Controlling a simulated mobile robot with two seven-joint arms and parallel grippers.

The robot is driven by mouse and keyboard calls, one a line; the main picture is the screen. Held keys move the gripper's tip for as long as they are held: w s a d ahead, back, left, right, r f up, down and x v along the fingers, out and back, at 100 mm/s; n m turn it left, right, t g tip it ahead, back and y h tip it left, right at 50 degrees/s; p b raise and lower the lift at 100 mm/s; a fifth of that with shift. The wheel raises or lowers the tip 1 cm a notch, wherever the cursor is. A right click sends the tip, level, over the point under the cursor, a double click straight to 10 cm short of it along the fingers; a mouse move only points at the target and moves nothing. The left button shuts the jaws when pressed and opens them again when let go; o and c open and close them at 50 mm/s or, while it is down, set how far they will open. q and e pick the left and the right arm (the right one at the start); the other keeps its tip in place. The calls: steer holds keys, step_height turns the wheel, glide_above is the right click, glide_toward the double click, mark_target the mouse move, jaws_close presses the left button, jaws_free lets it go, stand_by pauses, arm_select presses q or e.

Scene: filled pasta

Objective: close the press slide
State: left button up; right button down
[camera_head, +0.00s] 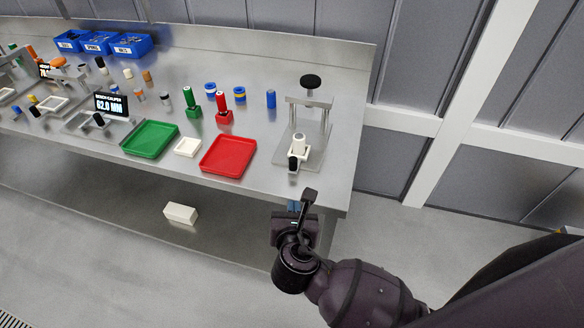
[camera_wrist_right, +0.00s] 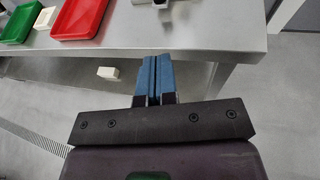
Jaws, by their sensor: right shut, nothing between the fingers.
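The press (camera_head: 309,101) stands at the right end of the steel bench, a metal frame with a black knob on top. Its slide (camera_head: 302,154) sticks out at the front of the press, with a white cylinder on it and a black handle (camera_head: 293,164) at its front end. In the right wrist view, only a small part of the press front (camera_wrist_right: 160,3) shows at the top edge. My right gripper (camera_head: 293,204) is in front of the bench edge, apart from the handle. Its blue fingers (camera_wrist_right: 153,82) are together and empty. My left gripper is not in view.
A red tray (camera_head: 246,171), a small white tray (camera_head: 187,148) and a green tray (camera_head: 128,148) lie left of the press. Red and green holders with cylinders stand behind them. A white block (camera_head: 181,213) lies below the bench. The bench's front edge is close to my right gripper.

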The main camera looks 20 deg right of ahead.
mark_target(293, 165)
steer(key=shift+n+h, duration=0.3)
steer(key=x, duration=0.4)
steer(key=r+x, duration=0.1)
steer(key=x, duration=0.7)
steer(key=shift+w+r+p, duration=0.3)
steer(key=shift+w+p, duration=0.05)
steer(key=shift+w, duration=0.05)
steer(key=shift+w+d, duration=0.25)
steer(key=shift+w, duration=0.45)
steer(key=shift+w+f, duration=0.1)
